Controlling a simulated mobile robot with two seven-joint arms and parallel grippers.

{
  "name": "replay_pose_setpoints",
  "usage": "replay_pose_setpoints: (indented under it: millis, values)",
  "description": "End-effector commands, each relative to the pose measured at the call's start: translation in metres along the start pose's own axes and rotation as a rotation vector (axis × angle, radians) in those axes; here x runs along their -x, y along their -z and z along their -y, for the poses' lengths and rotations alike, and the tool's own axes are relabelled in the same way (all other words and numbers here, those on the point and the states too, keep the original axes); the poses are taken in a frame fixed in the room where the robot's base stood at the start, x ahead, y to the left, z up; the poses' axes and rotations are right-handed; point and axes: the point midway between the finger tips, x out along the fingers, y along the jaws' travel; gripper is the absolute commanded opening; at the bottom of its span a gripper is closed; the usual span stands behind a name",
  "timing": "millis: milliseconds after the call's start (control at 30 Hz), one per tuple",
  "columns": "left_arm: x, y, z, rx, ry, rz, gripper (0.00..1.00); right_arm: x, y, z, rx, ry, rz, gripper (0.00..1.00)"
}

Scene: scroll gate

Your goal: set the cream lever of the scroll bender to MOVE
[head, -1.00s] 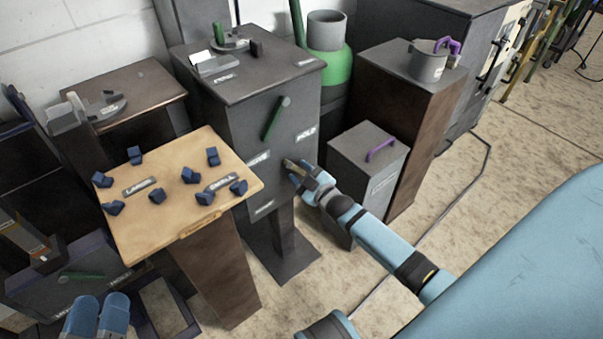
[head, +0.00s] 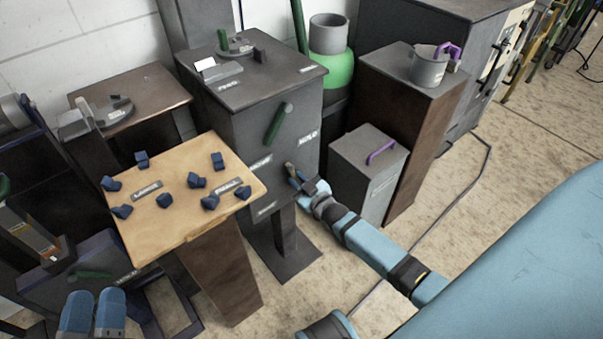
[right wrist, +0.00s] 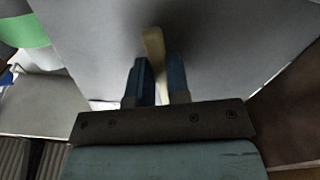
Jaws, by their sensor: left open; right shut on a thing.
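The scroll bender is a dark grey cabinet (head: 225,130) in the middle of the head view. Its front face carries a green lever (head: 278,124), a HOLD label (head: 307,138) at the right and a label (head: 260,165) at the left, probably MOVE. The cream lever (right wrist: 154,55) shows in the right wrist view, its lower part between the blue fingers. My right gripper (head: 296,177) is shut on it at the lower front face; its fingers (right wrist: 161,82) partly hide the lever. My left gripper (head: 93,300) is open and empty at the lower left.
A wooden board (head: 185,230) with several dark blue blocks stands left of the bender. A grey box with a purple handle (head: 382,152) stands close right of my right gripper. A taller pedestal (head: 415,110) bears a grey pot (head: 428,68). Open floor lies at the right.

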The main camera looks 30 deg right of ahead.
Motion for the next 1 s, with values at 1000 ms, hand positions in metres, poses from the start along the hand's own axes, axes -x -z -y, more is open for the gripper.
replay_pose_setpoints:
  millis: [1000]
  values:
    - [0.034,-0.065,0.042,-0.064,0.165,0.417,0.43,0.0,0.024,0.052,-0.844,0.0,0.002,0.0]
